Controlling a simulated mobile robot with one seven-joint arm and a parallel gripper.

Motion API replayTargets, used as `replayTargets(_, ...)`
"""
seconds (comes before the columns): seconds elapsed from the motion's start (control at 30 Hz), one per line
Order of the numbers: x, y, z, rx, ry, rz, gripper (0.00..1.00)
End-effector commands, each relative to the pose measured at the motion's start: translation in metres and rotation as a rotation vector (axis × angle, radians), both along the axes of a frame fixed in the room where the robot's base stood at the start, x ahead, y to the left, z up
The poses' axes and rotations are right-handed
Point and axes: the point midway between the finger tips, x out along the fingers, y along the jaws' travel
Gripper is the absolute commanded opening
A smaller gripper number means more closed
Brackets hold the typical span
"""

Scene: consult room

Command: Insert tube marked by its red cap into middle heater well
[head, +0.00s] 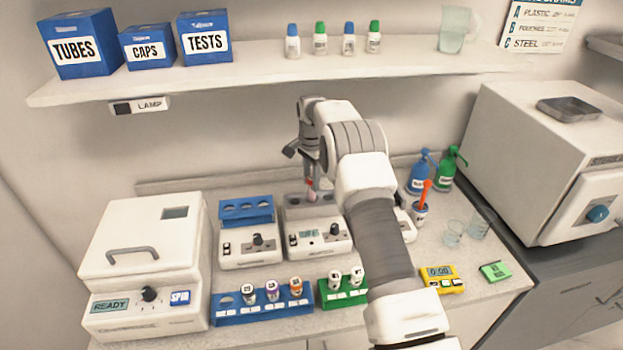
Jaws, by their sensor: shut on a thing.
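My gripper (309,174) is shut on the red-capped tube (310,189), pointing down over the heater. The tube looks roughly upright, and its lower end is at the grey top block of the heater (319,240). I cannot tell whether its tip is inside a well or just above it. The heater is a white box with a small display and a knob, its grey block at the back. My arm covers the right part of the heater, so not all its wells show.
A similar unit with a blue well block (247,212) stands left of the heater. In front are a blue rack (262,314) with several capped tubes and a green rack (342,297). A centrifuge (146,262) is at left, pump bottles (420,172) at right. A shelf (270,75) hangs above.

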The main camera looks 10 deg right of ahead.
Motion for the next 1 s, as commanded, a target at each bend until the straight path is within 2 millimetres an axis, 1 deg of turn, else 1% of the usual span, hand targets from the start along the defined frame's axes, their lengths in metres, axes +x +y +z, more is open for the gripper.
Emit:
replayTargets(0.8, 0.000, 0.000, -0.030, 0.000, 0.000, 0.000, 0.00)
replayTargets(1.0, 0.000, 0.000, -0.031, 0.000, -0.001, 0.000, 0.00)
